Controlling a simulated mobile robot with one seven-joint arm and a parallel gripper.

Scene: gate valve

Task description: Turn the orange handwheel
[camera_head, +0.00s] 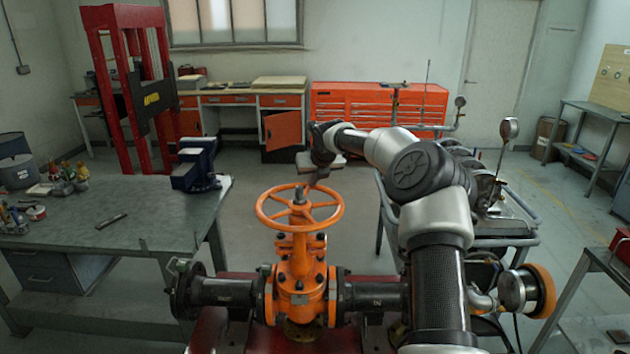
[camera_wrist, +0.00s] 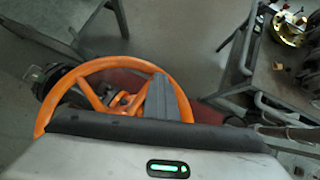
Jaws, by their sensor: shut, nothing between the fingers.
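The orange handwheel (camera_head: 299,211) lies flat on top of an orange gate valve (camera_head: 301,262), with its spokes meeting at the stem. In the wrist view the handwheel (camera_wrist: 120,63) shows rim and spokes, its near part hidden behind my gripper body. My gripper (camera_head: 312,184) points down at the far side of the wheel, close to the rim. In the wrist view my gripper's fingers (camera_wrist: 168,97) are together with nothing between them and overlap the right part of the wheel. I cannot tell whether they touch the rim or a spoke.
Dark flanged pipes (camera_head: 222,292) run left and right from the valve. A workbench with a blue vise (camera_head: 195,165) stands at the left. A metal cart (camera_head: 505,222) with gauges stands at the right. Floor behind the valve is clear.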

